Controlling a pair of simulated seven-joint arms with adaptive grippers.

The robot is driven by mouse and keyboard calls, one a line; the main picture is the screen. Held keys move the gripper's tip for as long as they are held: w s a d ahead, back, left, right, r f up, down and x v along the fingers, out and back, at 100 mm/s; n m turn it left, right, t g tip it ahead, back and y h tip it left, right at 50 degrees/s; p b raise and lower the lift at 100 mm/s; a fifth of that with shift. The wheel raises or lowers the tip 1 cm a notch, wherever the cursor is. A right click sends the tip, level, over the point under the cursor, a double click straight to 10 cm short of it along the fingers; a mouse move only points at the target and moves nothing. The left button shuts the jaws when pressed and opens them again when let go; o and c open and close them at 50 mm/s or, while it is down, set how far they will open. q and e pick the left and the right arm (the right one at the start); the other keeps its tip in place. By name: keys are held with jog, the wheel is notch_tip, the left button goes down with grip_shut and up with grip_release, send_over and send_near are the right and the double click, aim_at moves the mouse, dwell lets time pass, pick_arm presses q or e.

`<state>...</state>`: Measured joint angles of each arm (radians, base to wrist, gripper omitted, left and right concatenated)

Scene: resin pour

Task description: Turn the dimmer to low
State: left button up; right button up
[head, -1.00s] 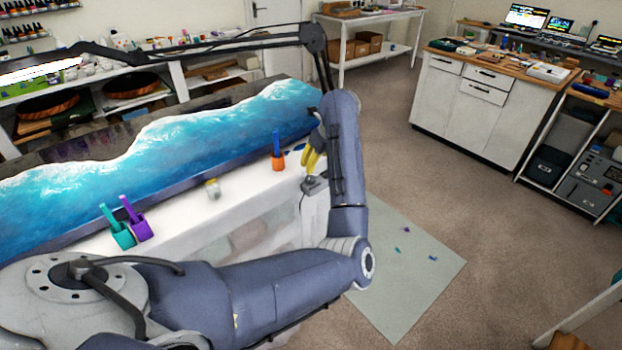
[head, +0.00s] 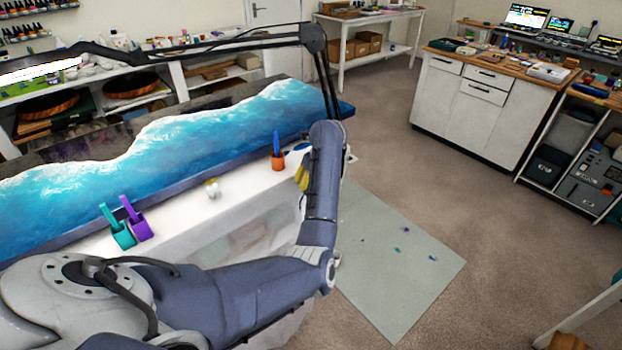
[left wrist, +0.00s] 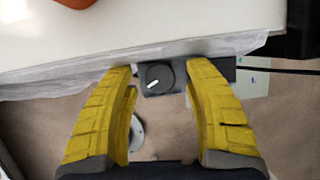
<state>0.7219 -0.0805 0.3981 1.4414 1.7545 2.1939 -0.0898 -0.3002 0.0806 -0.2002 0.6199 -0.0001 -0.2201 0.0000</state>
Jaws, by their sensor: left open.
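The dimmer (left wrist: 157,78) shows in the left wrist view as a dark box with a round black knob bearing a white pointer mark. The mark points to the lower left. It sits at the edge of the white-covered table. My left gripper (left wrist: 161,88) is open, its two yellow fingers on either side of the knob in this view. I cannot tell whether the fingers touch it. In the head view my left gripper (head: 302,178) shows only as a bit of yellow beside the arm, and the dimmer is hidden there. My right gripper is not in view.
An orange cup (head: 278,161) with a blue tool stands on the white-covered table near the gripper. A mat (head: 400,275) covers the floor at right.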

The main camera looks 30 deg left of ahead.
pick_arm(q)
jog(key=shift+c, duration=0.5)
grip_shut()
jog(key=shift+d+n, duration=0.15)
jog(key=shift+n, duration=0.35)
jog(key=shift+f+n+g, duration=0.1)
jog(key=shift+n+g, duration=0.4)
jog(key=shift+n, duration=0.2)
jog(key=shift+o, duration=0.5)
grip_release()
